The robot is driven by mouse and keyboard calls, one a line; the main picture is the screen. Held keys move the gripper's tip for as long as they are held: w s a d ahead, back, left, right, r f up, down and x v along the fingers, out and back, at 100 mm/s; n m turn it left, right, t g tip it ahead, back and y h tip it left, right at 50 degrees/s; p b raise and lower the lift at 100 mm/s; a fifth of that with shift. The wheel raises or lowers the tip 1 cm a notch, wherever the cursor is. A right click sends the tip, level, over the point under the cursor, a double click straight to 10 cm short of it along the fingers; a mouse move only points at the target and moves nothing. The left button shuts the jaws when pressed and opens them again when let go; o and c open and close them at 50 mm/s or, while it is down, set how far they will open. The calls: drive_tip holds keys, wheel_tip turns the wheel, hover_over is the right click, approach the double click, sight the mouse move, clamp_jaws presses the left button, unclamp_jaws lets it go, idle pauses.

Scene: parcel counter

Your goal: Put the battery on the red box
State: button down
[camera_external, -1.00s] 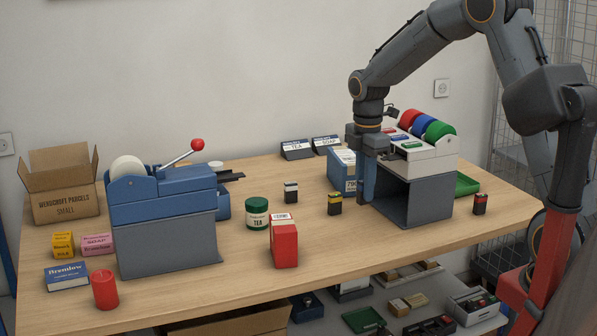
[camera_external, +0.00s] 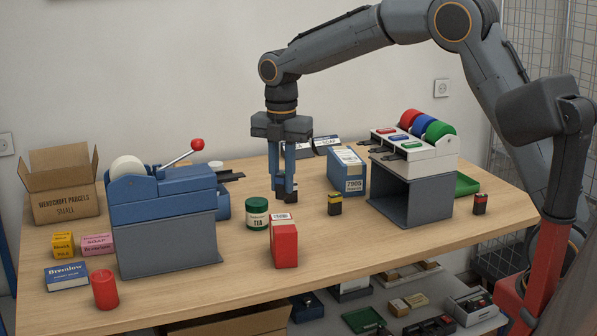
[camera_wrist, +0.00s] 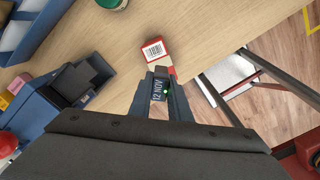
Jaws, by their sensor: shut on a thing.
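The red box (camera_external: 284,246) stands upright on the table, with a white label on top. It also shows in the wrist view (camera_wrist: 155,48), with a barcode, just beyond my fingertips. My gripper (camera_external: 285,195) points down behind the red box. In the wrist view my fingers (camera_wrist: 160,85) are shut on the battery (camera_wrist: 159,90), a small dark block with a pale "12 NOV" marking and a green dot. In the external view my fingers hide most of it. Whether it touches the table is unclear.
A green tea tin (camera_external: 257,214) stands left of the red box. A yellow-and-black battery (camera_external: 335,204) and blue box (camera_external: 347,172) stand to the right. A red-and-black battery (camera_external: 480,204) is farther right. A blue tape dispenser (camera_external: 165,200) stands left. The front right table is clear.

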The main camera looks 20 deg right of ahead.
sight(282, 172)
drive_tip(key=shift+f+p, duration=0.7)
drive_tip(key=shift+f, duration=2.4)
drive_tip(key=shift+f, duration=0.15)
drive_tip(key=c, duration=1.6)
unclamp_jaws()
drive_tip(key=shift+c, duration=0.2)
wheel_tip(282, 172, up, 12)
drive_tip(key=b, duration=0.3)
drive_tip(key=shift+r, duration=0.2)
drive_tip(key=s+d+f+m, duration=0.3)
drive_tip(key=d+f+m, duration=0.45)
drive_tip(key=d, duration=0.45)
drive_tip(key=s+d+f+m, duration=0.6)
drive_tip(key=s+d+m, duration=0.3)
drive_tip(key=s, duration=0.1)
drive_tip(key=s+d+f+m, duration=0.7)
drive_tip(key=s+d+m, duration=0.2)
drive_tip(key=s+m, duration=0.1)
drive_tip(key=shift+t, duration=0.4)
